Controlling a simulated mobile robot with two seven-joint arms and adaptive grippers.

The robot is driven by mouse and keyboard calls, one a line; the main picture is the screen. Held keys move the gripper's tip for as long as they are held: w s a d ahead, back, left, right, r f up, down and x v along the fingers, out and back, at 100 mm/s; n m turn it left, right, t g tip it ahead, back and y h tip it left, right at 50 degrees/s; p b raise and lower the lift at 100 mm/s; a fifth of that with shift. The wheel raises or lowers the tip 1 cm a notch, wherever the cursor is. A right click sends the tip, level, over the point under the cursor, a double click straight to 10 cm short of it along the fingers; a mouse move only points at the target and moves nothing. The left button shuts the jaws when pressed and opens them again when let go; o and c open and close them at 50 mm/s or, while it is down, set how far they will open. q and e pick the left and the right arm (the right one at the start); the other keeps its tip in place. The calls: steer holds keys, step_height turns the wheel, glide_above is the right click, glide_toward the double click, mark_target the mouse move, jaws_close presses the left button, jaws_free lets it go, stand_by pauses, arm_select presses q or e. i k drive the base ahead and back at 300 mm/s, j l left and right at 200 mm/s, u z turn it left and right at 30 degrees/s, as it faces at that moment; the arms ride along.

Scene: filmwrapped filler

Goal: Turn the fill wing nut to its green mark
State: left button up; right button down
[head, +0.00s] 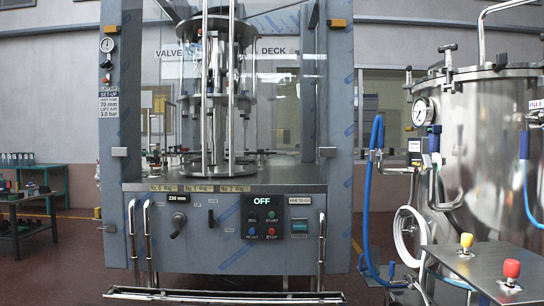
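The filling machine (130,200) stands in the middle of the head view, a grey frame with clear panels partly covered in blue-printed film. Its steel column assembly (218,100) rises from the deck (285,172), in front of a sign reading "VALVE DECK". I cannot pick out the fill wing nut or its green mark at this distance. A small crank handle (178,228) sits on the front panel under a "230 mm" label. Neither of my grippers is in view.
A control panel (264,218) reads "OFF". A steel tank (480,150) with a gauge (422,112) and a blue hose (371,190) stands at right, near a steel surface (490,270) with yellow and red knobs. A bench (22,225) is far left.

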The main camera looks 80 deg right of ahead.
mark_target(372, 155)
steer(key=u, duration=8.9)
steer(key=i+j+z, duration=0.15)
steer(key=j+z, duration=0.15)
steer(key=z, duration=0.15)
steer(key=i+j+z, duration=0.1)
steer(key=j+z, duration=0.2)
steer(key=z, duration=0.15)
steer(key=i+j+z, duration=0.15)
steer(key=j, duration=0.4)
steer(key=j+z, duration=0.15)
steer(key=j, duration=0.45)
